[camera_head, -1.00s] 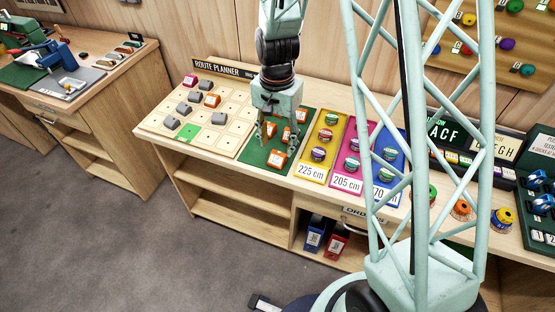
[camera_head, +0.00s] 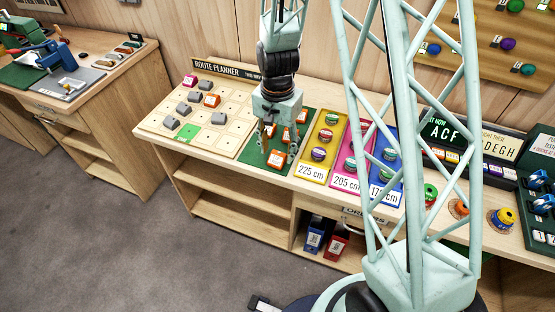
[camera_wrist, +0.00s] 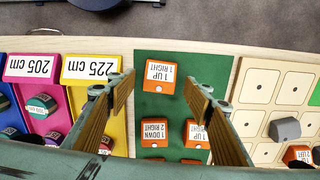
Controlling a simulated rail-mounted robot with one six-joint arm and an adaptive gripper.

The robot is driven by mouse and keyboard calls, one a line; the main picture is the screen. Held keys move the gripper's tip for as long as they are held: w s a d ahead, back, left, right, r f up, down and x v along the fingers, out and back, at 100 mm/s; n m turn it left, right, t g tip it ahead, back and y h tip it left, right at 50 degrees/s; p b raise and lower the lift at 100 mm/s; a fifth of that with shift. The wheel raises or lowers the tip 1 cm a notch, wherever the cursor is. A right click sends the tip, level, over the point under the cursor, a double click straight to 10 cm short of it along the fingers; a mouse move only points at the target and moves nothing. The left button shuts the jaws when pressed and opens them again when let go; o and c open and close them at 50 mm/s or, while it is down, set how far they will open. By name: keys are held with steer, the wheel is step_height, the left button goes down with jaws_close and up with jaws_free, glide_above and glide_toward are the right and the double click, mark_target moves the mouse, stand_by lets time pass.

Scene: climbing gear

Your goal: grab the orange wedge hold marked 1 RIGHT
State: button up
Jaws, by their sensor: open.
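Several orange wedge holds lie on a dark green mat (camera_wrist: 150,58). In the wrist view, the hold nearest the table's front edge (camera_wrist: 161,77) has a white label that seems to read "1 UP 1 RIGHT". Behind it are a hold labelled "1 DOWN 2 RIGHT" (camera_wrist: 154,132) and one labelled "1 UP" (camera_wrist: 195,133), its lower line unclear and partly hidden by a finger. My gripper (camera_wrist: 158,90) is open and empty, its fingers either side of the front hold in this view. In the head view, my gripper (camera_head: 277,146) is just over the front hold (camera_head: 276,159); contact cannot be told.
The route planner board (camera_head: 215,112) with grey, orange and pink pieces stands left of the mat. Yellow (camera_head: 322,147), pink and blue trays with round holds are to its right. In the wrist view the board (camera_wrist: 262,92) is on the right.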

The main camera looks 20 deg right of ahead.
mark_target(277, 159)
steer(key=shift+f, duration=1.4)
steer(key=shift+c, duration=0.6)
steer(key=c, duration=0.8)
